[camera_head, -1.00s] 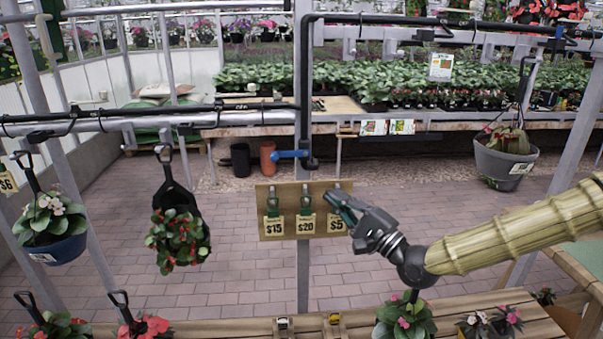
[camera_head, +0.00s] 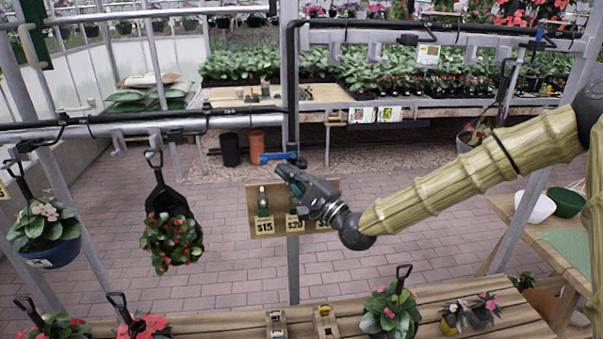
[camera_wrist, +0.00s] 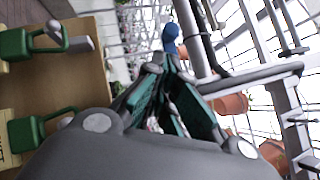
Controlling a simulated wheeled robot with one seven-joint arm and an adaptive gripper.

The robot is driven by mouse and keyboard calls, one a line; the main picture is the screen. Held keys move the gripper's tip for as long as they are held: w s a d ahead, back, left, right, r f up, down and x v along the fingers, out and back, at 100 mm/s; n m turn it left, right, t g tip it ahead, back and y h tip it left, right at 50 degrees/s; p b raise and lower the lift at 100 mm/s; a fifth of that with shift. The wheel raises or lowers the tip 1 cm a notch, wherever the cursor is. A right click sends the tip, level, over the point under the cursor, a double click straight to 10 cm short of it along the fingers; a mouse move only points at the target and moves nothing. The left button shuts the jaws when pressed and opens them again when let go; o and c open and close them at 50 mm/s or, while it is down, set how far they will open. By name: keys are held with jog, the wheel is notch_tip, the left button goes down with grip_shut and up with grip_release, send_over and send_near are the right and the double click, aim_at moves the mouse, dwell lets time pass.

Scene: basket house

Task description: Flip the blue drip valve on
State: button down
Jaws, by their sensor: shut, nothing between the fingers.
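The blue drip valve (camera_head: 278,157) is a short blue handle on the black pipe at the centre post, pointing left in the head view. In the wrist view its blue end (camera_wrist: 171,33) shows just beyond my fingertips. My gripper (camera_head: 281,170) is shut and empty, just below the valve in the head view. I cannot tell whether it touches the valve. The gripper and its wrist cover part of the price board behind.
A wooden board (camera_head: 253,190) with price tags and green clips hangs on the post below the valve. A hanging flower basket (camera_head: 172,235) is to the left. Potted flowers (camera_head: 391,312) stand on the wooden bench (camera_head: 350,320) below.

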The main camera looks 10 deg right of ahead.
jog(key=shift+a+r+p, duration=0.3)
jog(key=shift+a+r, duration=0.15)
jog(key=shift+a, duration=0.35)
jog(key=shift+w+f+b, duration=0.1)
jog(key=shift+b, duration=0.45)
jog(key=shift+m, duration=0.3)
jog(key=shift+t+b, duration=0.4)
jog(key=shift+b, duration=0.15)
